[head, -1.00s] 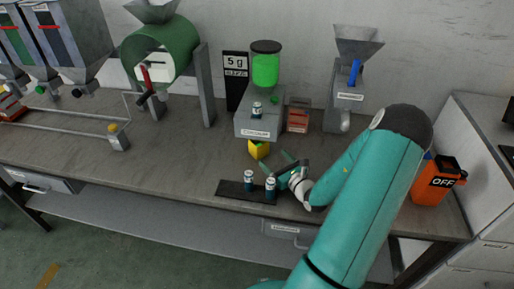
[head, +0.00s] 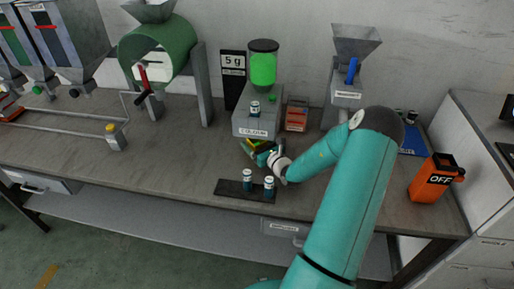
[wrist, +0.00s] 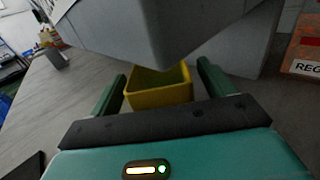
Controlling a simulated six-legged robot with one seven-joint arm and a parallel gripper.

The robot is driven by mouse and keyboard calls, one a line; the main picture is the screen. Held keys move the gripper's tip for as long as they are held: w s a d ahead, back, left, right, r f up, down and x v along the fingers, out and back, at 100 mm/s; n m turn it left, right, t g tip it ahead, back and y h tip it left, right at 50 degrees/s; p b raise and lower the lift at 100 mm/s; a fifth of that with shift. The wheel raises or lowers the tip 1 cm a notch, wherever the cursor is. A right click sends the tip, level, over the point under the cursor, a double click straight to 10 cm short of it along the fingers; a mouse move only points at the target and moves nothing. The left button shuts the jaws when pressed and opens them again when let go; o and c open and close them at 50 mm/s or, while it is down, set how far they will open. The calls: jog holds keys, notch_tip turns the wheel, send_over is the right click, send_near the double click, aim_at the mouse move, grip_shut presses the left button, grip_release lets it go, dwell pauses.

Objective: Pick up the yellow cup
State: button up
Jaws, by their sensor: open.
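The yellow cup (wrist: 158,92) is a square, open-topped box on the bench, under the front of the grey colorant dispenser. My gripper (wrist: 157,85) is open, with one green finger on each side of the cup in the wrist view. A gap shows between the fingers and the cup's walls. In the head view my gripper (head: 255,148) is in front of the dispenser and hides most of the cup; a small yellow patch of it shows (head: 248,151).
The grey dispenser (head: 257,122) overhangs the cup closely. Two small bottles stand on a dark strip (head: 230,189) in front. A red-labelled box (head: 297,116) stands right of the dispenser, and an orange canister (head: 432,180) farther right.

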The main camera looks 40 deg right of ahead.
jog(key=c, duration=1.1)
jog(key=shift+c, duration=0.2)
jog(key=shift+r, duration=0.15)
